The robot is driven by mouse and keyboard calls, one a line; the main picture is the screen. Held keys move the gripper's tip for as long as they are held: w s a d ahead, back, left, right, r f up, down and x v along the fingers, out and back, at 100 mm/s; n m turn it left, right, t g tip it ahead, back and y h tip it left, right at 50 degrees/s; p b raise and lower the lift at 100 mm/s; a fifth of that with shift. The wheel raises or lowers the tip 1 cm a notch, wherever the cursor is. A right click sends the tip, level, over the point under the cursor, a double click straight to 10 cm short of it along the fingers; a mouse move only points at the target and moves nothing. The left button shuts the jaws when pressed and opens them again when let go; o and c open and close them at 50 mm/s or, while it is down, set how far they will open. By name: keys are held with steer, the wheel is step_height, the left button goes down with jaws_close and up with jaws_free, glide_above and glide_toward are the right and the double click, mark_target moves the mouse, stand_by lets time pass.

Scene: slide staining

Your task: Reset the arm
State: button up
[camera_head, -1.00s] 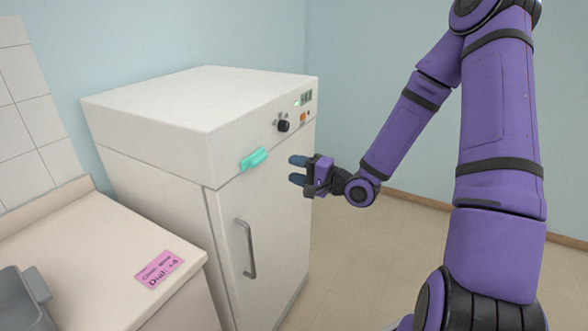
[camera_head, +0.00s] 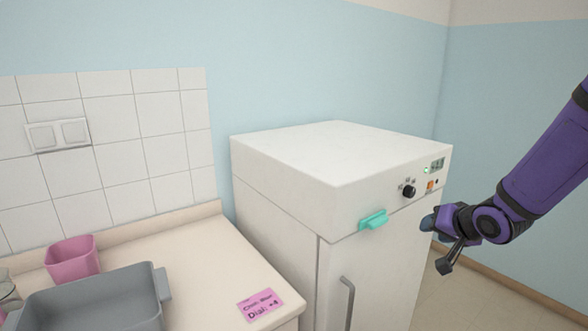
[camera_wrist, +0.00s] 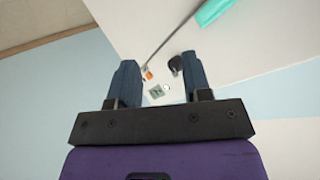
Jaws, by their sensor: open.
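My gripper (camera_head: 436,222) is at the right in the head view, in front of the white cabinet's right side, at the end of my purple arm. In the wrist view its two dark blue fingers (camera_wrist: 162,85) are apart with nothing between them. The white cabinet (camera_head: 345,150) stands in the middle, its door (camera_head: 385,275) shut. Beyond the fingers in the wrist view are the black dial knob (camera_wrist: 175,63), an orange switch (camera_wrist: 148,74) and a small display (camera_wrist: 155,91). A teal latch (camera_head: 373,220) sits on the cabinet front and also shows in the wrist view (camera_wrist: 205,12).
A beige counter (camera_head: 215,255) at the left holds a grey tray (camera_head: 90,305), a pink container (camera_head: 72,258) and a pink note (camera_head: 258,305). A grey door handle (camera_head: 347,300) sticks out from the cabinet. Open floor (camera_head: 470,300) lies to the right.

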steer(key=s+a+r+n+g, duration=0.1)
steer(key=s+r, duration=0.4)
steer(key=s, duration=0.4)
steer(key=s+r+n+g+h, duration=0.1)
steer(key=s+r+n+g, duration=0.1)
steer(key=s+r, duration=0.4)
steer(key=s+a+r+n+g+h, duration=0.1)
steer(key=s+r, duration=0.4)
steer(key=s, duration=0.7)
steer(key=shift+s+a+r+g, duration=0.25)
steer(key=shift+a+r+g, duration=0.05)
steer(key=shift+g, duration=0.1)
steer(key=shift+w, duration=0.15)
steer(key=shift+c, duration=0.3)
